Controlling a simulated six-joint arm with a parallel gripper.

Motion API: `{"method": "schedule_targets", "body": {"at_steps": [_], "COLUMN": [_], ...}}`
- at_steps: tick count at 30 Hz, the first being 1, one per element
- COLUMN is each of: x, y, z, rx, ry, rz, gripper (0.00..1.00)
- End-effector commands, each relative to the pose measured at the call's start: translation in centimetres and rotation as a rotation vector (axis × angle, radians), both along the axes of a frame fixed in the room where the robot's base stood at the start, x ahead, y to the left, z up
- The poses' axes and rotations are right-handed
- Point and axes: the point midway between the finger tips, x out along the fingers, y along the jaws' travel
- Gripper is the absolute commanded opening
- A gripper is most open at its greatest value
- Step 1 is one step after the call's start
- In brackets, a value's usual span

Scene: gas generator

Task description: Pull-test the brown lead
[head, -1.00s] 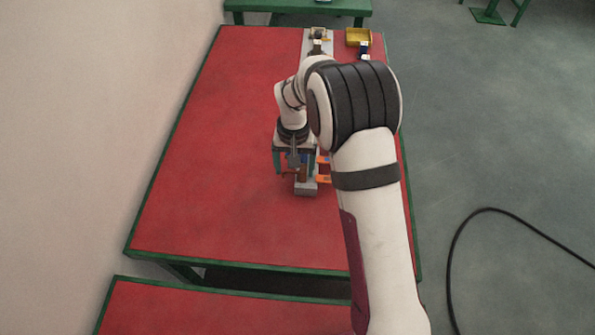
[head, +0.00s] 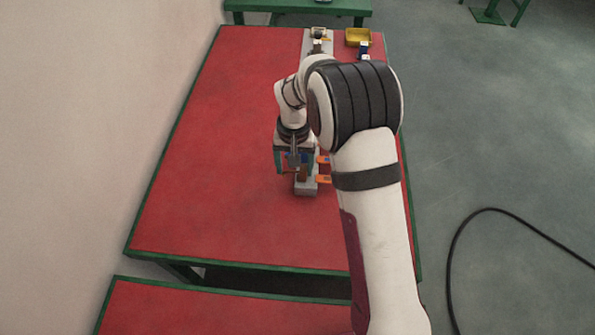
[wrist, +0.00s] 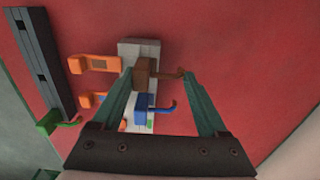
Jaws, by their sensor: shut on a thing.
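The brown lead (wrist: 147,72) has a square body on the pale terminal block (wrist: 138,47) and a thin tail with a hooked end reaching right. It is partly visible in the head view (head: 303,174). My gripper (wrist: 158,74) is over the block, with one green fingertip at the lead's body and the other by its hooked end. The gripper is shut on the brown lead. In the head view my gripper (head: 296,163) is low over the block, and the exact contact is hidden there.
A blue lead (wrist: 148,107) sits beside the brown one, between my fingers. Orange levers (wrist: 95,63) stick out from the block's left side. A dark rail (wrist: 42,60) and a green lead (wrist: 50,123) lie farther left. A yellow bin (head: 358,37) stands at the table's far end.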

Motion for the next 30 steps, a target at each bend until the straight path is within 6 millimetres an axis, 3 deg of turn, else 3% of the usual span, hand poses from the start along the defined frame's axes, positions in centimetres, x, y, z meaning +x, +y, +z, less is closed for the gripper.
{"method": "schedule_targets", "body": {"at_steps": [30], "x": [0.01], "y": [0.00], "z": [0.82], "rx": [0.000], "ry": [0.000], "rz": [0.000], "gripper": [0.10]}}
